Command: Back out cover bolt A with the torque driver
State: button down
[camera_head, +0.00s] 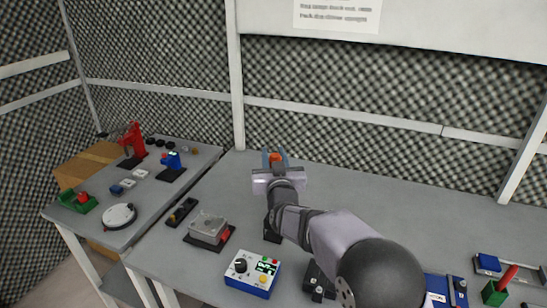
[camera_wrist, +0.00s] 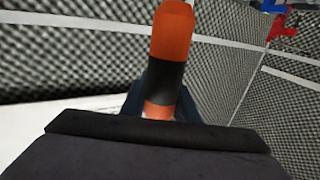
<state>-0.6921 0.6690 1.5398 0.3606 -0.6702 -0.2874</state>
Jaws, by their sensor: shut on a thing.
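My gripper (camera_head: 276,163) is raised over the back of the grey bench, near the foam wall. Its blue fingers are shut on an orange and black handle, which looks like the torque driver (camera_head: 277,157). In the wrist view the driver (camera_wrist: 172,45) stands up between the jaws, with an orange end, a black band and orange below. Its tip is hidden. A grey covered unit (camera_head: 208,227) sits on a dark and red base at the bench's left, well apart from my gripper. Cover bolt A is too small to make out.
A green holder with a red handle (camera_head: 498,288) is at far right. The side table (camera_head: 150,208) carries a red press (camera_head: 133,142). The bench's back right is clear.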

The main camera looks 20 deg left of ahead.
notch_tip(320, 180, up, 6)
jog(key=p, duration=0.3)
jog(key=shift+r, duration=0.2)
dwell(0.5)
